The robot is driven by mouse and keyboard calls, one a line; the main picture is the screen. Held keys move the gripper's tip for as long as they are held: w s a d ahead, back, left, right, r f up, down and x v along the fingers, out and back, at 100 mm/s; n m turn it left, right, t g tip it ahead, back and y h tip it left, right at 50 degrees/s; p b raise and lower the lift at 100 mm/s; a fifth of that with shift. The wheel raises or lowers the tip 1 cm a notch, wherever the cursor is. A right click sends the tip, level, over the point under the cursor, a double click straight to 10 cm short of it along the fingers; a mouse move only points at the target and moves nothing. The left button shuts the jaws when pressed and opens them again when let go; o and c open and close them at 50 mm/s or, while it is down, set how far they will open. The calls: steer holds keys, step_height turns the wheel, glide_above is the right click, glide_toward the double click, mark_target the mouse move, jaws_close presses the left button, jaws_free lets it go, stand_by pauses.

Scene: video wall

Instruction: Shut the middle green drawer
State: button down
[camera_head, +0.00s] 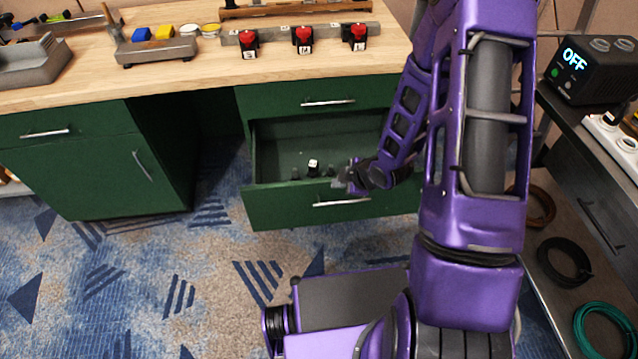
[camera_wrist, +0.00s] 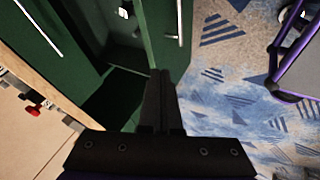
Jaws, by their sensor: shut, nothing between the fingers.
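The green drawer below the top one is pulled out; its front (camera_head: 290,208) has a silver handle (camera_head: 342,202). A few small dark items, one with a white top (camera_head: 313,167), lie inside it. My gripper (camera_head: 343,180) appears near the top edge of that drawer front, right of its middle; the arm hides part of the drawer's right side. In the wrist view, the shut, empty fingers (camera_wrist: 160,80) point toward the open drawer's front panel (camera_wrist: 163,40), whose handle (camera_wrist: 180,22) shows. Whether they touch it cannot be told.
The top green drawer (camera_head: 275,100) is shut. The wooden desktop (camera_head: 180,82) holds red switches (camera_head: 303,37) and a grey tray (camera_head: 155,50). A green cabinet (camera_head: 100,175) stands left. Patterned carpet (camera_head: 200,290) lies open in front. A shelf with cable coils (camera_head: 565,260) stands right.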

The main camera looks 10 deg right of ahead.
steer(key=s+a+f, duration=0.1)
steer(key=s, duration=0.2)
steer(key=b, duration=0.2)
glide_toward(309, 189)
steer(key=shift+y, duration=0.3)
steer(key=x, duration=0.4)
steer(key=shift+s+f, duration=0.3)
steer(key=shift+s, duration=0.05)
steer(key=shift+w, duration=0.6)
